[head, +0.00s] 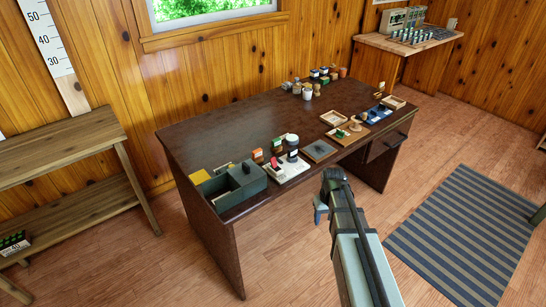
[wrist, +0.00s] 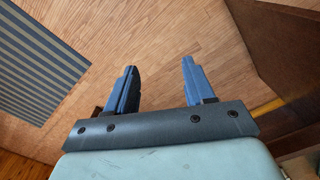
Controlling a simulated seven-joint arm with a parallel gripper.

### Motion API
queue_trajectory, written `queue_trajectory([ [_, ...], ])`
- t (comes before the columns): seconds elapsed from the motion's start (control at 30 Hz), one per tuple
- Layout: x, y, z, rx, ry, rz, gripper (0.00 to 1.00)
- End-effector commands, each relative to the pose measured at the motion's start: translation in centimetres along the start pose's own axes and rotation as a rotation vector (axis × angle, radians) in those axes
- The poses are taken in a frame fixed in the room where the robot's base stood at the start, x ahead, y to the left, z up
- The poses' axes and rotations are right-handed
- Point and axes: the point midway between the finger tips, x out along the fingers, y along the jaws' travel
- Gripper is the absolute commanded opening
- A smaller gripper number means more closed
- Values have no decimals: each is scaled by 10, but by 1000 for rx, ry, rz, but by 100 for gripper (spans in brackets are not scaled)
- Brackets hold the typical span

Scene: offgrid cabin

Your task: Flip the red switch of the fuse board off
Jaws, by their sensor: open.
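My gripper (head: 320,208) is in front of the desk's near edge, over the floor, apart from everything. In the wrist view its two blue fingers (wrist: 158,72) stand wide apart with only wooden floor showing between them. I cannot clearly make out the fuse board or its red switch in either view. A small red item (head: 273,161) lies on a white tray at the desk's front, too small to identify. Dark blue pieces (head: 379,113) lie towards the right end of the desk, also too small to identify.
The dark desk (head: 225,135) carries a grey-green box (head: 238,188), jars, a grey pad (head: 319,150) and wooden trays along its front. A side bench (head: 421,44) with grey equipment stands at the back right. A striped rug (head: 465,235) lies on open floor to the right.

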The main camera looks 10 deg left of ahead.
Motion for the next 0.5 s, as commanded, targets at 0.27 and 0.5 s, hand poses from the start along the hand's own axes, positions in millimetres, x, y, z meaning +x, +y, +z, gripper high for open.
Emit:
queue_trajectory([
  [0.27,-88,-49,-106,-197,17,3,53],
  [0.5,-179,-107,-175,-378,15,4,53],
])
